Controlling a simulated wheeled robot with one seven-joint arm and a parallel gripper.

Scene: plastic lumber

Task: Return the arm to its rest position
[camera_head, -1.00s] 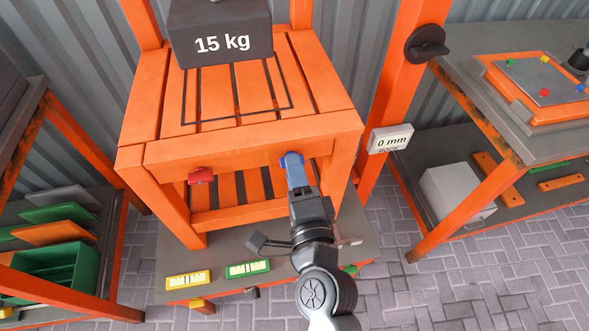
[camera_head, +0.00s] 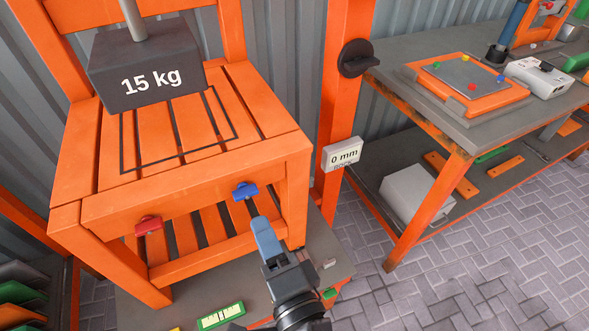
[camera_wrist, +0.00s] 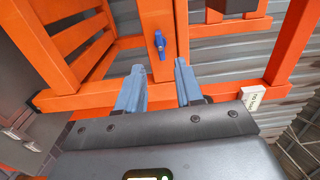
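My gripper (camera_head: 262,228) is in front of the orange chair (camera_head: 195,190), just below and to the right of the blue knob (camera_head: 245,190) on its front rail. In the wrist view, my gripper (camera_wrist: 160,85) has its two blue-grey fingers apart with nothing between them. The blue knob (camera_wrist: 159,44) shows beyond the fingertips, clear of them. My arm runs down to the bottom edge of the head view, where the rest of it is cut off.
A red knob (camera_head: 149,226) sits on the same rail. A dark 15 kg weight (camera_head: 145,70) is above the seat. A 0 mm display (camera_head: 342,155) is on the orange post. A workbench (camera_head: 450,125) stands at right, with paved floor (camera_head: 480,240) in front.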

